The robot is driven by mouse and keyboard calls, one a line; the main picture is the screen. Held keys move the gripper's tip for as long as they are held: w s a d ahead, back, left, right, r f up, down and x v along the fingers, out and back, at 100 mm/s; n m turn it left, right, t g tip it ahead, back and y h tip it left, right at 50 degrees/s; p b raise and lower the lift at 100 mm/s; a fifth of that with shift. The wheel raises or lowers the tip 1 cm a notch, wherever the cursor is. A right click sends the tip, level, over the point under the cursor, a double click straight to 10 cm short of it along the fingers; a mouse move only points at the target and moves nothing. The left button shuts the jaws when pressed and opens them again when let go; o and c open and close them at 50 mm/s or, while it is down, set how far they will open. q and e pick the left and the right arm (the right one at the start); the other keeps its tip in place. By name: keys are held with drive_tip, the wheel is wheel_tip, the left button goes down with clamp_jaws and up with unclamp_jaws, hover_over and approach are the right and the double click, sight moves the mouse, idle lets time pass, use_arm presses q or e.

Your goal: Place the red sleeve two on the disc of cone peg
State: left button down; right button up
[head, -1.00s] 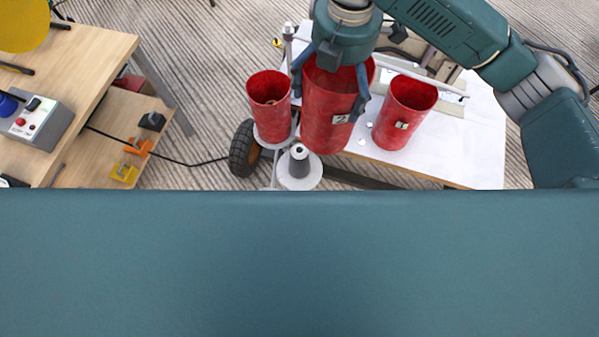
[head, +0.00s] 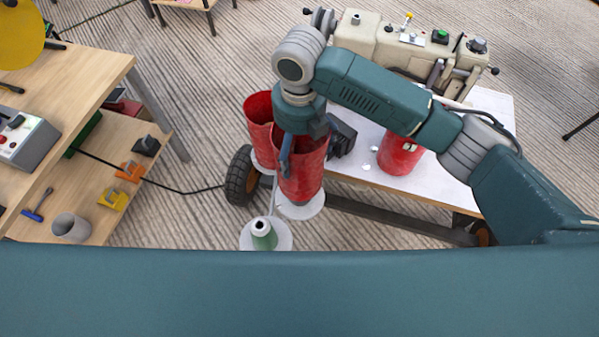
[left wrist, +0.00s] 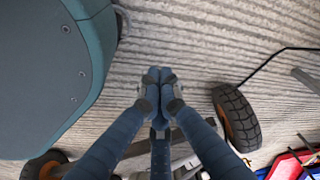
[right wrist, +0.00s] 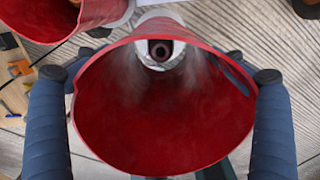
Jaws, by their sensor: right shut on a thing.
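My right gripper (head: 302,150) is shut on the red sleeve two (head: 301,180), which stands roughly upright. Its lower end is over a pale disc (head: 302,211); I cannot tell whether it touches. The sleeve hides the peg of that disc in the head view. In the right wrist view I look into the sleeve (right wrist: 160,125), between my fingers; a grey peg tip (right wrist: 160,50) with a dark hole shows at its far end. My left gripper (left wrist: 159,82) is shut and empty above the floor, out of the head view.
Another red sleeve (head: 259,122) stands close on the left, on its own disc. A third red sleeve (head: 400,157) stands on the white-topped table (head: 490,100). A greenish cone peg (head: 264,235) on a disc is in front. A wheel (head: 241,174) is at left.

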use_arm(q)
drive_tip(key=w+r+b, duration=0.1)
drive_tip(key=w+r, duration=0.2)
drive_tip(key=r, duration=0.3)
drive_tip(key=shift+w+d+b, duration=0.15)
drive_tip(key=shift+d+b, duration=0.05)
drive_tip(key=shift+b, duration=0.15)
use_arm(e)
wheel_tip(320, 180, down, 10)
drive_tip(key=shift+f, duration=0.2)
drive_tip(key=shift+f, duration=0.15)
drive_tip(key=o, duration=0.9)
use_arm(q)
drive_tip(key=shift+r, duration=0.1)
drive_tip(key=s+f+p, duration=0.2)
drive_tip(key=s+f, duration=0.2)
drive_tip(key=f, duration=0.3)
drive_tip(key=shift+a, duration=0.25)
use_arm(e)
wheel_tip(320, 180, up, 12)
drive_tip(key=shift+r, duration=0.2)
